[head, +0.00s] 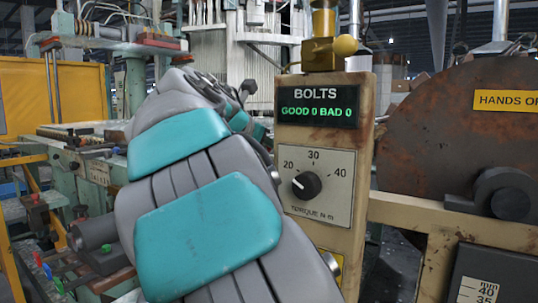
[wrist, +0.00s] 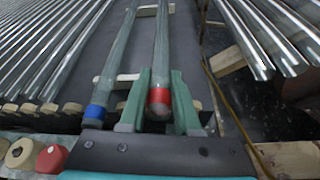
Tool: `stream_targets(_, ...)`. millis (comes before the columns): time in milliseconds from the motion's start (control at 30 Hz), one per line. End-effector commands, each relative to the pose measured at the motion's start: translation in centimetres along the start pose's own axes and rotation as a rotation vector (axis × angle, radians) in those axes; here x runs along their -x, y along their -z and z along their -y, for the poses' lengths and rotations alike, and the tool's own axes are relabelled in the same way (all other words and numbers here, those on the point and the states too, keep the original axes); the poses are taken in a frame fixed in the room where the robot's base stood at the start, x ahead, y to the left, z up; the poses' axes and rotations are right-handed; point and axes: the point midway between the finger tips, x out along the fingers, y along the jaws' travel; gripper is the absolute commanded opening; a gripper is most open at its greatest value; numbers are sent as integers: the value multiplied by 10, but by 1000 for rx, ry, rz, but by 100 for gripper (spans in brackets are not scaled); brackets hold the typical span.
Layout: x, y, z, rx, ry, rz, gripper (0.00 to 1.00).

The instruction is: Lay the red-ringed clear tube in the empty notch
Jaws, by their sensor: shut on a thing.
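In the wrist view, the red-ringed clear tube (wrist: 161,52) runs lengthwise away from me, with its red ring near the close end. My gripper (wrist: 161,80) has its two green fingers on either side of that end, shut on the tube. A blue-ringed clear tube (wrist: 114,62) lies just left of it, close to the left finger. Pale crosspieces (wrist: 128,78) show under or beside the two tubes; I cannot make out an empty notch. In the head view my own arm fills the middle, and neither gripper nor tubes can be seen.
In the wrist view, a row of clear tubes (wrist: 40,62) lies on the left, and more tubes (wrist: 262,38) lie at upper right. A dark gap with a yellowish cable (wrist: 228,98) is on the right. In the head view, a bolts panel (head: 316,190) stands close right of my arm.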

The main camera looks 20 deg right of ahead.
Motion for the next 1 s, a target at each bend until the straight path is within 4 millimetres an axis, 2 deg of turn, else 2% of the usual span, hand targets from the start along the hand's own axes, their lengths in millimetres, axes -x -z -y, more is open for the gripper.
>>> stream_targets(167,-7,19,4,1,1,1,0)
stream_targets(667,-8,23,5,-1,-1,1,0)
stream_targets(700,-9,24,5,-1,-2,2,34)
stream_targets(933,-9,24,5,-1,-1,1,59)
stream_targets(1000,-9,24,5,-1,-1,1,61)
